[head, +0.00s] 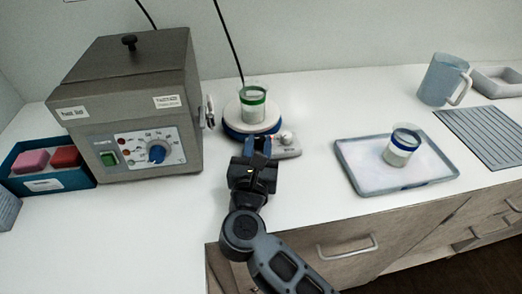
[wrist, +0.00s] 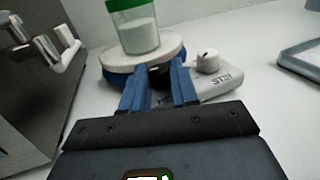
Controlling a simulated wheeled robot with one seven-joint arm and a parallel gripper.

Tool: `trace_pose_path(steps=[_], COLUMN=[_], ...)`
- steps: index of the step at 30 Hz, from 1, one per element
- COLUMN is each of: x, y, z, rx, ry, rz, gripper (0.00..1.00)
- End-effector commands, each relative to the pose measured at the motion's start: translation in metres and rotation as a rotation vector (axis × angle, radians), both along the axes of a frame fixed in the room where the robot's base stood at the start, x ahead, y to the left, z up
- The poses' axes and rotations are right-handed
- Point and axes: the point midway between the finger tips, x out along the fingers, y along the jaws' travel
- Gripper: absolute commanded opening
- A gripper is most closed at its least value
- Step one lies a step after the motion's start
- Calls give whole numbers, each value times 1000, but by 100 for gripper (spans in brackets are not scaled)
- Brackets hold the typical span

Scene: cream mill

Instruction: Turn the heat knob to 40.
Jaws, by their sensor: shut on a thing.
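A hotplate stirrer (head: 284,152) with a round white top and blue rim stands behind my gripper (head: 258,143). It also shows in the wrist view (wrist: 222,84), with a black knob (wrist: 159,77) and a white knob (wrist: 208,61) on its front. The white knob has "STIR" printed below it. My gripper's blue fingers (wrist: 159,80) are shut on the black knob, one on each side. The black knob's label and pointer are mostly hidden by the fingers, so its setting cannot be read.
A glass with a green band (head: 253,104) stands on the hotplate. A grey water bath (head: 140,100) with taps (wrist: 45,50) and a blue dial (head: 157,153) stands close on the left. A tray (head: 350,180) holding a blue-banded beaker (head: 402,147) lies right. Bare counter separates them.

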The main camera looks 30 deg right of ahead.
Motion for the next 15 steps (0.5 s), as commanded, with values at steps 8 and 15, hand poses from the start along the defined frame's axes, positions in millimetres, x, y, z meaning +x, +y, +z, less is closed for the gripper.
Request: trace_pose_path(steps=[8, 15], x=[2, 2], y=[2, 3], z=[-2, 0], rx=[0, -1], ry=[1, 2], rz=[-102, -125], gripper=[0, 0])
